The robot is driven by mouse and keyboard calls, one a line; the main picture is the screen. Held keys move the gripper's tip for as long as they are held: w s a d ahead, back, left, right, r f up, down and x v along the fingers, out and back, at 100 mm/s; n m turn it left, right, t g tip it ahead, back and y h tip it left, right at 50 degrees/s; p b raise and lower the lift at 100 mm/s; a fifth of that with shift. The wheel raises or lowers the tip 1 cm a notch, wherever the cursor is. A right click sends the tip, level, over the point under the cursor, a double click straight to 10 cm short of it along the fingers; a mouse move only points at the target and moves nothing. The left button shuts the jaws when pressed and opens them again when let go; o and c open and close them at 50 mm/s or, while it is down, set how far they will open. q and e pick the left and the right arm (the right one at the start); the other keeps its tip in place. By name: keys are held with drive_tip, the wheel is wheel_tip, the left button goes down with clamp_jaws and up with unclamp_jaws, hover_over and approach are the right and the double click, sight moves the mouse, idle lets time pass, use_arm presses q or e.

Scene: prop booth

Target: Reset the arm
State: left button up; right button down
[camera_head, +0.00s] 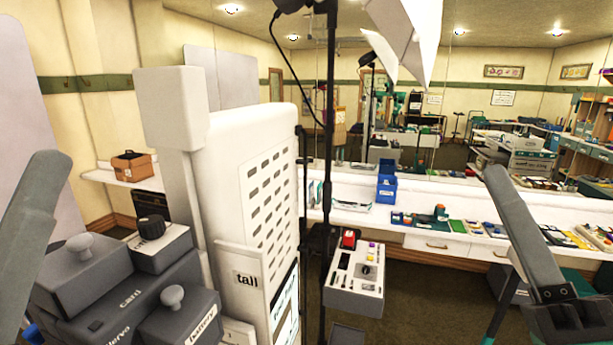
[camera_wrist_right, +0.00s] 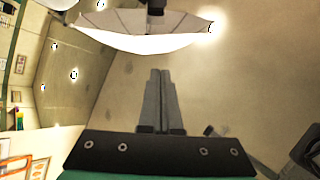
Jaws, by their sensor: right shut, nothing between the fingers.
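My right gripper (camera_head: 496,178) rises at the right of the head view, its long grey fingers pointing up and to the left from a black bracket. In the right wrist view its two fingers (camera_wrist_right: 160,74) lie side by side, shut with nothing between them. It is in free air, apart from the counter behind it. A grey finger-like part of my left gripper (camera_head: 45,172) stands at the left edge of the head view. Only one side of it shows, so its opening cannot be told.
A tall white cabinet (camera_head: 255,150) and grey lidded boxes (camera_head: 82,262) fill the left and centre. A black stand (camera_head: 329,140) carries a white umbrella (camera_wrist_right: 140,38). A white control box (camera_head: 352,292) is in front.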

drive_tip(key=s+r+n+t, duration=0.2)
drive_tip(key=s+r+n, duration=0.2)
drive_tip(key=s+n, duration=0.25)
wheel_tip(320, 180, up, 20)
drive_tip(key=n+p, duration=0.3)
drive_tip(key=p, duration=1.7)
drive_tip(key=shift+d+f+h, duration=0.15)
drive_tip(key=shift+d+h, duration=0.15)
drive_tip(key=shift+d, duration=0.15)
